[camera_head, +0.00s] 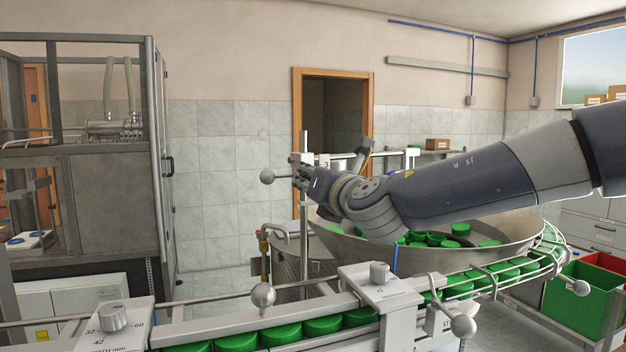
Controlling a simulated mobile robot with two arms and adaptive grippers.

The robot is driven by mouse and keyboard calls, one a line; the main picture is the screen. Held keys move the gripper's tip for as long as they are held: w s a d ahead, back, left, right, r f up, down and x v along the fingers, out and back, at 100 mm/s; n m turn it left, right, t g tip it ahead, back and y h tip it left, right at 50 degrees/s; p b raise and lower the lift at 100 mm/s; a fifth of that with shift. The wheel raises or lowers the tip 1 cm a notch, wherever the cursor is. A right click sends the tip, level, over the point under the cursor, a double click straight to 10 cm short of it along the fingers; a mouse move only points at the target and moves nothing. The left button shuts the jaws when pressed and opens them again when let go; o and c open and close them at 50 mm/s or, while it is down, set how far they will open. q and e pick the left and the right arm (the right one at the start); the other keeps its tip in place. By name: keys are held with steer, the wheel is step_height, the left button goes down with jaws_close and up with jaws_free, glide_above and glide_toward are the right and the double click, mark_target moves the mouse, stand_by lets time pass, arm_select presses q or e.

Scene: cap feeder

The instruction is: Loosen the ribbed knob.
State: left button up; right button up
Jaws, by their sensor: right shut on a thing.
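My right gripper (303,176) reaches in from the right, above the steel bowl, to the upright post (303,222). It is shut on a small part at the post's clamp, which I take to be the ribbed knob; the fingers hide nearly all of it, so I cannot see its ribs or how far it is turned. A grey ball-ended handle (267,176) sticks out to the left of the clamp. Two other grey knobs stand upright on the conveyor's guide blocks, one at the front left (113,316) and one at the middle (379,272). My left gripper is out of view.
The steel bowl (515,232) with green caps lies below my right arm. A conveyor rail with green caps (322,325) and ball handles (262,295) crosses the front. A green bin (568,300) stands at the right, a framed machine cabinet (110,205) at the left.

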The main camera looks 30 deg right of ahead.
steer(key=shift+r+n, duration=0.15)
steer(key=shift+n, duration=0.25)
steer(key=o, duration=1.1)
steer(key=v, duration=1.2)
